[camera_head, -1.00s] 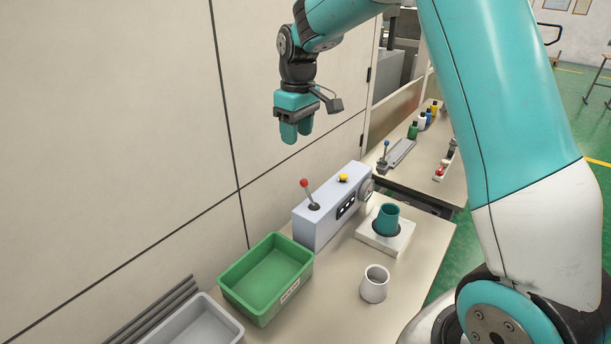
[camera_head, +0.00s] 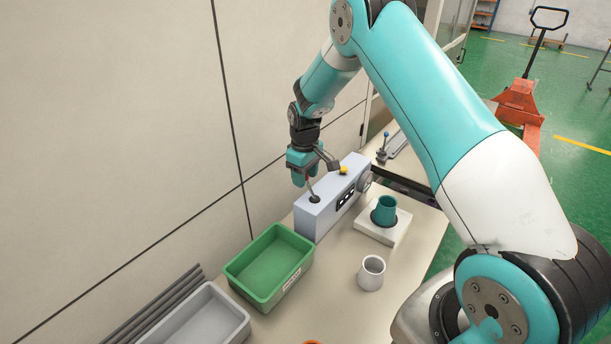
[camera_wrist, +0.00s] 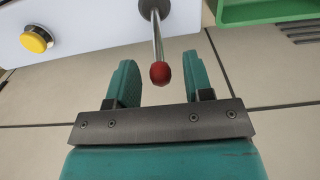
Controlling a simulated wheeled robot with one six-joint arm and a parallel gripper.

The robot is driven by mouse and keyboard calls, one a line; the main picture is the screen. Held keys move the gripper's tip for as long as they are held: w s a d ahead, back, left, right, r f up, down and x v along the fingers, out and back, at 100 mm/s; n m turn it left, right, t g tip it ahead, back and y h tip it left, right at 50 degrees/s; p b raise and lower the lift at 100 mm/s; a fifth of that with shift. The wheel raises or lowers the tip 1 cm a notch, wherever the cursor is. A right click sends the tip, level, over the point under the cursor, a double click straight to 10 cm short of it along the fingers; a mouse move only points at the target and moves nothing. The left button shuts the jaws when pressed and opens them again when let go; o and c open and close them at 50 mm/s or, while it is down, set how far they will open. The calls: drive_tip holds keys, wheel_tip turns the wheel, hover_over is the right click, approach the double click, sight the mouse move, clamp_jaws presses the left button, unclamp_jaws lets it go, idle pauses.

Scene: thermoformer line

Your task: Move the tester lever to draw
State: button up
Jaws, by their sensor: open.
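The tester (camera_head: 328,203) is a light grey box on the table, with a lever, a yellow button (camera_head: 344,170) and a round dial (camera_head: 364,182). The lever is a metal rod (camera_head: 313,190) leaning from a dark socket on its top. Its red knob (camera_wrist: 160,73) shows in the wrist view between the two teal fingers. My gripper (camera_wrist: 163,84) is open around the knob, with a gap on both sides. In the head view my gripper (camera_head: 303,177) is over the lever's top and largely hides the knob.
A green bin (camera_head: 240,279) stands left of the tester, and a grey bin (camera_head: 243,325) is nearer. A teal cup (camera_head: 387,206) sits on a white block (camera_head: 391,235); a white cup (camera_head: 371,275) stands in front. A wall (camera_head: 120,120) is close behind.

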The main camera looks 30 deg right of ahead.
drive_tip(key=shift+f, duration=1)
clamp_jaws()
